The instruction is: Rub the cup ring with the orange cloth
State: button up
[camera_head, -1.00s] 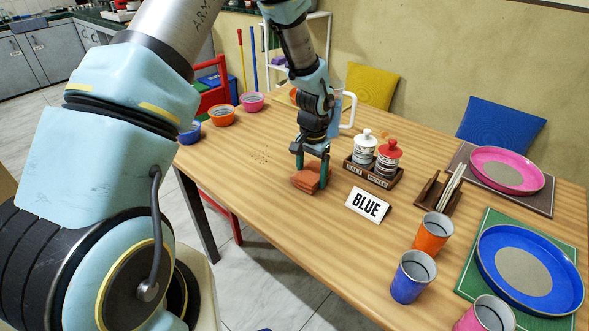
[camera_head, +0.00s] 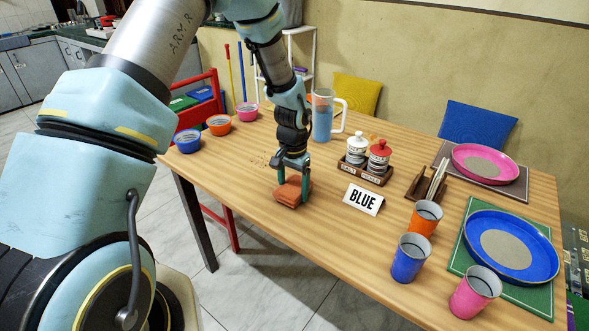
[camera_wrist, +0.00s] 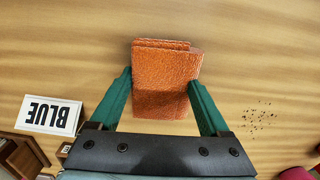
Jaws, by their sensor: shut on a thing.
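The orange cloth (camera_head: 290,192) is a folded, thick pad at the front middle of the wooden table. My gripper (camera_head: 292,180) points down and is shut on it, with one green finger on each side. In the wrist view the cloth (camera_wrist: 165,85) sits between the fingertips of my gripper (camera_wrist: 160,88), over wood. I cannot tell whether its underside touches the table. I cannot make out a cup ring; my gripper and the cloth hide part of the tabletop.
A BLUE sign (camera_head: 362,199) stands right of the cloth. Behind are a shaker rack (camera_head: 364,172) and a pitcher (camera_head: 322,118). Dark crumbs (camera_wrist: 258,115) lie near the cloth. Cups (camera_head: 410,258) and plates (camera_head: 512,247) fill the right side; bowls (camera_head: 187,141) stand at the far left.

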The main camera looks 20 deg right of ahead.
jog(key=shift+r+p, duration=2.05)
jog(key=shift+r, duration=1.85)
jog(key=shift+f, duration=0.1)
